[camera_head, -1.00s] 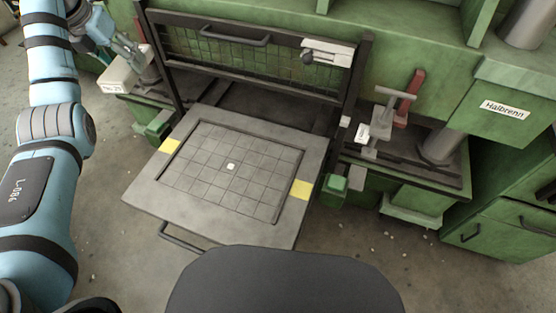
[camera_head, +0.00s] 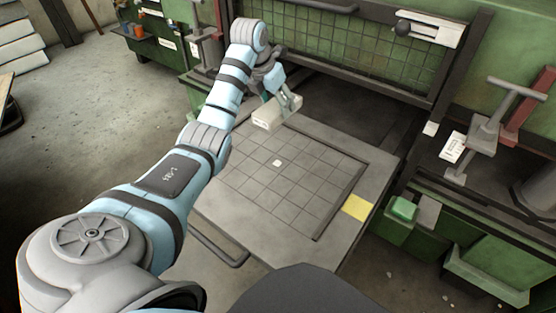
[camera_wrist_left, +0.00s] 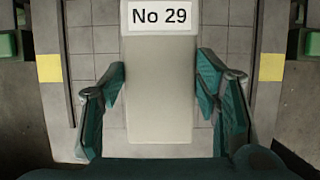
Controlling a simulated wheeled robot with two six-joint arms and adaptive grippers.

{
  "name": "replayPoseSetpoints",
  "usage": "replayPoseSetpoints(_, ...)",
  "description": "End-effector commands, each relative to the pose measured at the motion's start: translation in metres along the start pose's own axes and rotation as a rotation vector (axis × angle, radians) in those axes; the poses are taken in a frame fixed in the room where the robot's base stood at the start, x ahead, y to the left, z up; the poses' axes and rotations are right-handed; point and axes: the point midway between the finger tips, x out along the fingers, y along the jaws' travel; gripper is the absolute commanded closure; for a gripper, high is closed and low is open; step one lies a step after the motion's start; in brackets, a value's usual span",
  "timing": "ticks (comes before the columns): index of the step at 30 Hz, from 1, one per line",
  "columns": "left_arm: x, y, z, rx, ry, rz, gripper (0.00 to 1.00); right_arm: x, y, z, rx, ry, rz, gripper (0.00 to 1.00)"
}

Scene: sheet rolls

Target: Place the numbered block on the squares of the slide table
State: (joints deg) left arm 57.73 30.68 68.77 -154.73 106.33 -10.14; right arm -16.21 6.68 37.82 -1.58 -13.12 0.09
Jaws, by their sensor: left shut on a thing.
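The numbered block (camera_head: 272,114) is a pale off-white slab. In the left wrist view the block (camera_wrist_left: 158,85) carries a white label reading "No 29". My left gripper (camera_head: 287,100) is shut on it, with a teal finger on each side of the block in the left wrist view (camera_wrist_left: 158,92). The block is over the back left part of the slide table (camera_head: 345,235); I cannot tell whether it touches the surface. The table's grid of dark-lined squares (camera_head: 268,190) is bare apart from a small white mark (camera_head: 277,162). My right gripper is not in view.
A green mesh guard (camera_head: 330,38) with dark posts stands behind the table. A yellow patch (camera_head: 357,207) marks the table's right edge. A green button box (camera_head: 404,208) and a grey clamp (camera_head: 485,130) are at right. Floor at left is open.

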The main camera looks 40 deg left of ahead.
Motion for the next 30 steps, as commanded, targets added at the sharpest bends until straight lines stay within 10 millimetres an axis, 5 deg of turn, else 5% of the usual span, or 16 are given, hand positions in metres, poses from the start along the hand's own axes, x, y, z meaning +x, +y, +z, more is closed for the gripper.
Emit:
replayPoseSetpoints(12, 0.128, 0.000, -0.054, 0.000, 0.002, -0.001, 0.87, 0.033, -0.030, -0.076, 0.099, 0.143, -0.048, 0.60)
replayPoseSetpoints(23, 0.179, 0.000, -0.075, 0.001, -0.001, 0.000, 0.87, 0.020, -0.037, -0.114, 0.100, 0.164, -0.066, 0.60)
replayPoseSetpoints(30, 0.180, 0.000, -0.075, 0.001, -0.001, 0.000, 0.87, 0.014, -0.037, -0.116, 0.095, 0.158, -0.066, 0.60)
